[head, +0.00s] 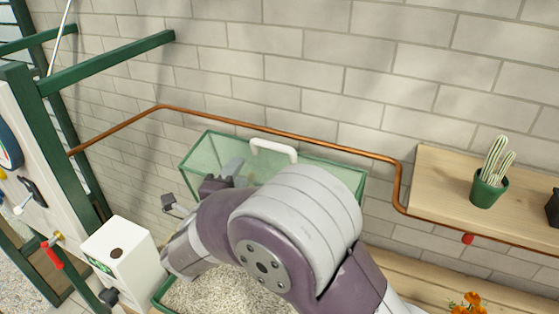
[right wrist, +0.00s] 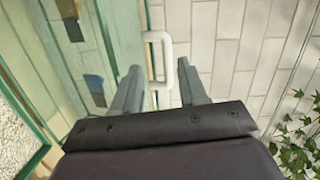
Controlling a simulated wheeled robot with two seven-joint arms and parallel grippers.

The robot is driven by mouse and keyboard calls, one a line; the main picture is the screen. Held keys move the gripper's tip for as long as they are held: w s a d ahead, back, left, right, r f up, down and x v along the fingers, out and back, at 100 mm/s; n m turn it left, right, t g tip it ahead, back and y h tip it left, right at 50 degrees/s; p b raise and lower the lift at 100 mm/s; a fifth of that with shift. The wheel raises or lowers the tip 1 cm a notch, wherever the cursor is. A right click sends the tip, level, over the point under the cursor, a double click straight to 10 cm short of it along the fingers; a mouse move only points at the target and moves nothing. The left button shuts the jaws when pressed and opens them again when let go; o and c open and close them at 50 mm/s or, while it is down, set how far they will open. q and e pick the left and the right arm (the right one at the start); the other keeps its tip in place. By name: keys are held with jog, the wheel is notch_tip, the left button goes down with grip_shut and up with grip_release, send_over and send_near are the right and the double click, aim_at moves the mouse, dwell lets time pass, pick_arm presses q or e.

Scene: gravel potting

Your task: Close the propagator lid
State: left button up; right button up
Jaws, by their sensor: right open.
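The propagator lid (head: 325,172) is a clear, green-edged panel standing raised against the brick wall in the head view. Its white handle (head: 273,150) is on the top edge. My right gripper (head: 236,168) is by the lid, left of the handle, largely hidden by my own arm. In the right wrist view, its fingers (right wrist: 158,85) are open, with the white handle (right wrist: 166,42) in line with the gap between them; I cannot tell whether they touch it. The propagator base (head: 163,292) holds pale gravel and is partly covered by my arm. My left gripper is out of view.
A copper pipe (head: 300,139) runs along the wall behind the lid. A wooden shelf (head: 440,174) with a potted cactus (head: 489,178) is at right. A white box (head: 118,262) stands left of the base. Orange flowers (head: 468,303) are at the lower right.

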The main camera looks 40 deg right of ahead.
aim_at(272, 149)
jog(key=w+d+m+p, duration=0.1)
jog(key=d, duration=0.2)
jog(key=w+d+m+g+h+p, duration=0.1)
jog(key=d, duration=0.3)
jog(key=w+d+m+g+h+p, duration=0.1)
jog(key=d, duration=0.3)
jog(key=shift+d+r+p, duration=0.15)
jog(key=shift+r+p, duration=0.2)
jog(key=shift+w+d+f, duration=0.1)
jog(key=shift+w+d, duration=0.1)
jog(key=shift+d, duration=0.3)
grip_shut()
